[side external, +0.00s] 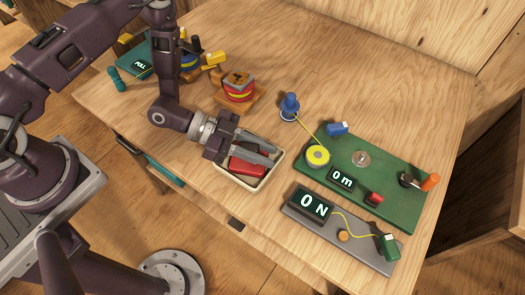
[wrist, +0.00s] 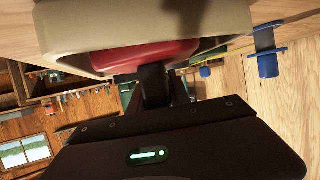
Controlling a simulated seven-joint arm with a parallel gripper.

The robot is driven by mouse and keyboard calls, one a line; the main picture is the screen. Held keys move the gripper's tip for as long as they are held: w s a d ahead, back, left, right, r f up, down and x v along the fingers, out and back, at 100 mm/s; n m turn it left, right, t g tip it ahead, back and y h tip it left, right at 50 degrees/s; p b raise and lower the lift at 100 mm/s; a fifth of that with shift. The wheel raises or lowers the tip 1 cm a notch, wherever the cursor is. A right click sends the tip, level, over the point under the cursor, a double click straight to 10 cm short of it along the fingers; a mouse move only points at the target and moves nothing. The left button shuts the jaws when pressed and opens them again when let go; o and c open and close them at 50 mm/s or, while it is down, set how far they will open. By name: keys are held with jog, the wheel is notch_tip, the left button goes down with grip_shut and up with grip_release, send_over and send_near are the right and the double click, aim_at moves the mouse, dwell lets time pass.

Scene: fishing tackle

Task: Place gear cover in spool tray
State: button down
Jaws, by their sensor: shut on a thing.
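A cream open tray (side external: 235,178), which appears to be the spool tray, stands near the table's front edge. A red piece (side external: 245,167), likely the gear cover, shows low inside its walls, partly covered by my fingers. My gripper (side external: 270,154) is over the tray, with its fingers lying across the red piece and shut on it. In the wrist view the tray's pale rim (wrist: 95,43) fills the top, with the red piece (wrist: 130,58) against it. The fingertips are hidden there. I cannot tell whether the red piece touches the tray's floor.
A green board (side external: 385,185) with a yellow spool, a display and a crank lies to the right. A grey bar (side external: 350,240) reading "ON" is in front of it.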

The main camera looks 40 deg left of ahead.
jog(key=shift+f, duration=0.2)
jog(key=c, duration=1.2)
grip_release()
jog(key=shift+a+r, duration=0.15)
jog(key=shift+r, duration=0.05)
jog(key=v, duration=1.1)
jog(key=shift+s+a+r, duration=0.15)
jog(key=shift+s+a, duration=0.05)
jog(key=shift+a, duration=0.05)
jog(key=shift+w, duration=0.1)
